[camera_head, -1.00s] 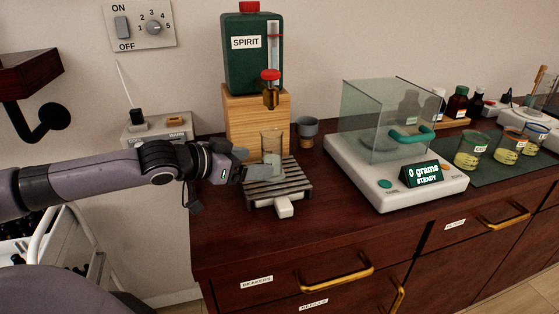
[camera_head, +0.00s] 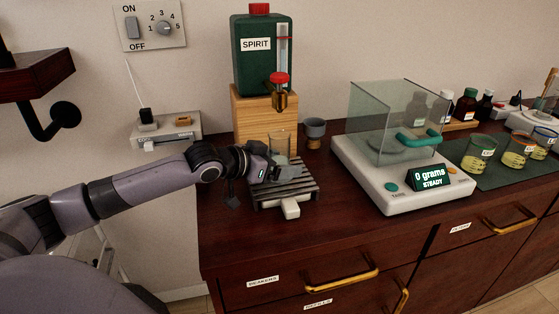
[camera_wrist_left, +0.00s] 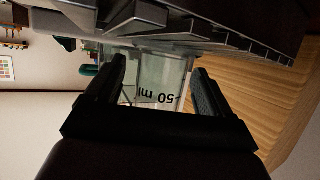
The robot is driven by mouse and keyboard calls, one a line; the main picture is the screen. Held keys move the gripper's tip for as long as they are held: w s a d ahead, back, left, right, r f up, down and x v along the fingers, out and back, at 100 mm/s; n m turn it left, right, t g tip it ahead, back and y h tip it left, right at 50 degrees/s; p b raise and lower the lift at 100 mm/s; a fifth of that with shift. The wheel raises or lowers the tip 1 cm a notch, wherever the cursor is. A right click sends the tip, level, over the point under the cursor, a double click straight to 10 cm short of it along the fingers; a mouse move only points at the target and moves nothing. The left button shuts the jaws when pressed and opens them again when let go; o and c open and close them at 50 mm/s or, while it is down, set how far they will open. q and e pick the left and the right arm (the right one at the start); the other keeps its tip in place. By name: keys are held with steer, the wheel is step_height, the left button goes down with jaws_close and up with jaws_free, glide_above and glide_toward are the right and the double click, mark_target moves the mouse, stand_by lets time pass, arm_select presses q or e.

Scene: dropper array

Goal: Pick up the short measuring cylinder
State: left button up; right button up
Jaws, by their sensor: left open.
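A clear glass cylinder (camera_head: 281,144) stands upright on the slatted metal stand (camera_head: 292,193), below the dispenser's tap. In the left wrist view the glass (camera_wrist_left: 160,72) carries a "50 ml" mark. My left gripper (camera_head: 278,171) is at the lower part of the glass in the head view. In the left wrist view its two fingers (camera_wrist_left: 159,72) are open, one on each side of the glass. I cannot tell whether either finger touches it. The gripper hides part of the glass's lower portion. My right gripper is not in view.
The green SPIRIT bottle (camera_head: 262,70) sits on a wooden block (camera_head: 250,122) behind the glass, its red-topped tap (camera_head: 279,90) just above. The scale (camera_head: 400,190) with glass box is farther right. The front counter is clear.

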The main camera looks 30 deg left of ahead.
mark_target(271, 154)
arm_select(q)
steer(key=c, duration=1.4)
steer(key=shift+r, duration=0.2)
step_height(271, 154, up, 4)
steer(key=p, duration=0.4)
steer(key=shift+f+p, duration=0.25)
steer(key=shift+p, duration=0.05)
steer(key=shift+s+a+f+p, duration=0.15)
steer(key=shift+s+a, duration=0.1)
steer(key=shift+s, duration=0.4)
steer(key=shift+s+a+p, duration=0.15)
steer(key=shift+s+a, duration=0.05)
steer(key=shift+s, duration=0.4)
steer(key=shift+s+a, duration=0.35)
steer(key=shift+s, duration=0.55)
steer(key=shift+s+a, duration=0.3)
steer(key=shift+s, duration=0.6)
steer(key=shift+s+a, duration=0.55)
steer(key=shift+s, duration=1.2)
steer(key=shift+s+a, duration=0.5)
steer(key=shift+s, duration=1.2)
steer(key=shift+s+a, duration=0.55)
steer(key=shift+s, duration=1.2)
steer(key=shift+s+a, duration=0.1)
steer(key=shift+s, duration=0.1)
